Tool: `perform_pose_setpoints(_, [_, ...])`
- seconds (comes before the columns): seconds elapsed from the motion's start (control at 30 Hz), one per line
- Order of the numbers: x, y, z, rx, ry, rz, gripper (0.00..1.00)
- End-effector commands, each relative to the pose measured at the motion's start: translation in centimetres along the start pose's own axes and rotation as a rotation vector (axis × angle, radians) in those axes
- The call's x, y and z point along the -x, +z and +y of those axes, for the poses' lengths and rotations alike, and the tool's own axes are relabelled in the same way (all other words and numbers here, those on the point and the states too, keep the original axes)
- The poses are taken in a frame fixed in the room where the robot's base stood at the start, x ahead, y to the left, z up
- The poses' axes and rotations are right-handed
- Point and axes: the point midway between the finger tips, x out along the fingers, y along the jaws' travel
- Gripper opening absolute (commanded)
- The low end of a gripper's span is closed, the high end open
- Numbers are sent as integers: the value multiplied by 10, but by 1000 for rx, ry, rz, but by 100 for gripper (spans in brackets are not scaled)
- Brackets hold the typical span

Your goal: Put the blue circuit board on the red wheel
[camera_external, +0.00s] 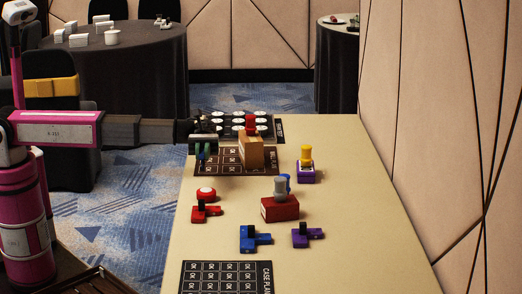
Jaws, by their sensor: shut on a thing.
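My gripper (203,146) is at the end of the outstretched arm, above the far left part of the table. It is shut on a small blue-green thing (202,153), which looks like the blue circuit board. Most of it is hidden by the gripper and too small to make out well. The red wheel (206,190), round with a pale centre, lies on the table nearer the camera than my gripper. The held thing is apart from the wheel.
Red (206,213), blue (254,240) and purple (306,236) pieces with black uprights stand near the wheel. A red block (279,209) bears a grey cylinder. A tan block (251,153) with a red top stands right of my gripper. The table's (350,220) right side is clear.

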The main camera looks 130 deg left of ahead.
Motion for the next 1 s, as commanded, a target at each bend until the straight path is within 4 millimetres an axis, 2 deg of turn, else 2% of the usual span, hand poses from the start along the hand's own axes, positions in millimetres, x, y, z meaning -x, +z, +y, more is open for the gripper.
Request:
perform_pose_setpoints(0.1, [-18,-11,7,1,-1,0,0])
perform_pose_setpoints(0.27, [-28,-17,10,-1,-1,0,0])
perform_pose_setpoints(0.43, [-28,-28,10,2,0,0,0])
perform_pose_setpoints(0.67, [-28,-56,10,2,0,0,0])
perform_pose_setpoints(1.0, [-28,-59,10,0,0,0,0])
